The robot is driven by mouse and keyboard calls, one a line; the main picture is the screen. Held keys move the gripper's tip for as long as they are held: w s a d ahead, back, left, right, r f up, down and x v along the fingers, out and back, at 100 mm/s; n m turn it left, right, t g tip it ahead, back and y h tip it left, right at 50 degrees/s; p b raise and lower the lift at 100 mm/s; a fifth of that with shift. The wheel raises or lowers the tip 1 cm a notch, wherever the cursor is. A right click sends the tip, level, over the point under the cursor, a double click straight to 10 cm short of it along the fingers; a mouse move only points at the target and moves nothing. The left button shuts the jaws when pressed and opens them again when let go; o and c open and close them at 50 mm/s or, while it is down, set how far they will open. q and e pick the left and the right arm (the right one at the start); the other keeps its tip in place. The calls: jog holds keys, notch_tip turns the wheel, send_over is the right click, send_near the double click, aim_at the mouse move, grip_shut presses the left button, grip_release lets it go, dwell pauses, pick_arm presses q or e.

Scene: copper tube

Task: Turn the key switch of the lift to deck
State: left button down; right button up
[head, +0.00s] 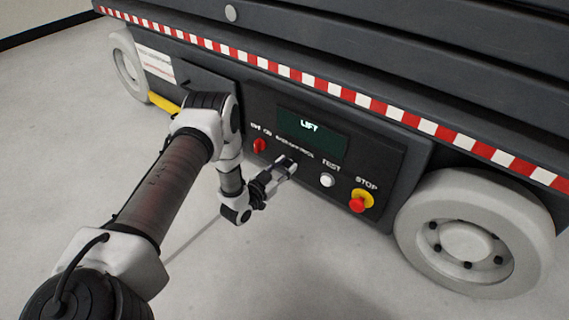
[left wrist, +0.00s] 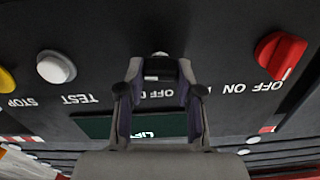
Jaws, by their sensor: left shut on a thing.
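The lift's dark control panel (head: 383,160) carries a screen (head: 312,133) that reads "LIFT". My left gripper (head: 288,164) is at the panel, below the screen, between the red rotary switch and the white TEST button. In the left wrist view my left gripper (left wrist: 160,68) is shut on the key switch. The fingers hide most of the key switch; a small pale metal part (left wrist: 160,54) shows at the fingertips. The lettering around it is partly covered, so I cannot read which position the key points to. My right gripper is not in view.
A red rotary switch (head: 260,145) marked OFF and ON sits left of my gripper. The white TEST button (head: 327,180) and red STOP button (head: 358,204) on a yellow base sit to the right. A wheel (head: 470,240) stands at the right; the floor in front is clear.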

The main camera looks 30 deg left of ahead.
pick_arm(q)
jog(key=shift+r+m+p, duration=0.25)
jog(key=shift+m+p, duration=0.95)
jog(key=shift+p, duration=0.05)
jog(key=shift+d+m+p, duration=0.1)
jog(key=shift+m+p, duration=0.7)
jog(key=shift+f+m+p, duration=0.15)
jog(key=shift+m+p, duration=0.55)
jog(key=shift+m, duration=0.2)
jog(key=shift+f+m+p, duration=0.15)
jog(key=shift+m+p, duration=0.5)
jog(key=shift+m, duration=0.25)
jog(key=c, duration=1.9)
grip_release()
jog(key=o, duration=1.1)
jog(key=shift+o, duration=0.2)
jog(key=s, duration=1.2)
jog(key=shift+a, duration=0.4)
